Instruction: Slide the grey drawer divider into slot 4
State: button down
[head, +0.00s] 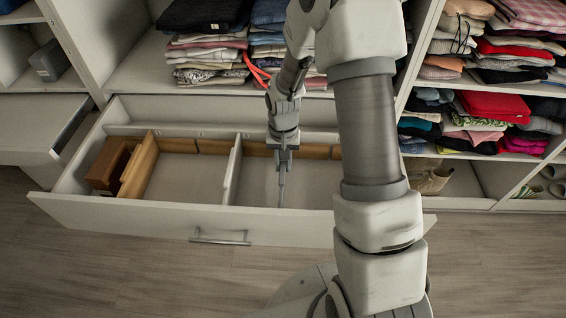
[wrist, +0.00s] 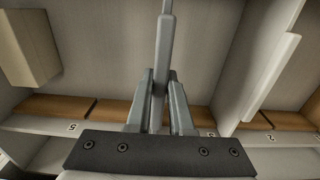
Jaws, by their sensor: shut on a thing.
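The grey drawer divider (head: 282,185) hangs from my gripper (head: 283,162) inside the open white drawer (head: 120,213); I see it nearly edge-on in the head view. In the wrist view the divider (wrist: 164,38) sticks out from between the two fingers (wrist: 158,85), which are shut on it. It is right of a pale standing divider (head: 233,165) in the head view. I cannot tell whether the divider touches a slot.
A wooden divider (head: 139,163) stands near the drawer's left end, beside a brown box (head: 108,165). The pale divider shows at right in the wrist view (wrist: 268,75). Folded clothes (head: 207,55) fill shelves behind. My arm hides the drawer's right end.

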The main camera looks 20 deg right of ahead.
jog(key=shift+f+b, duration=0.85)
jog(key=shift+f, duration=0.35)
jog(key=c, duration=0.7)
grip_release()
notch_tip(320, 180, up, 18)
jog(key=p, duration=0.5)
jog(key=shift+f, duration=0.25)
jog(key=s+r+n+t, duration=0.25)
jog(key=s+r, duration=0.65)
jog(key=r, duration=0.5)
jog(key=s+r+n+t, duration=0.1)
jog(key=s+r+t, duration=0.3)
jog(key=s, duration=0.7)
jog(key=shift+g, duration=0.45)
jog(key=r+p, duration=1.4)
jog(key=shift+s+r, duration=0.2)
jog(key=shift+r, duration=0.15)
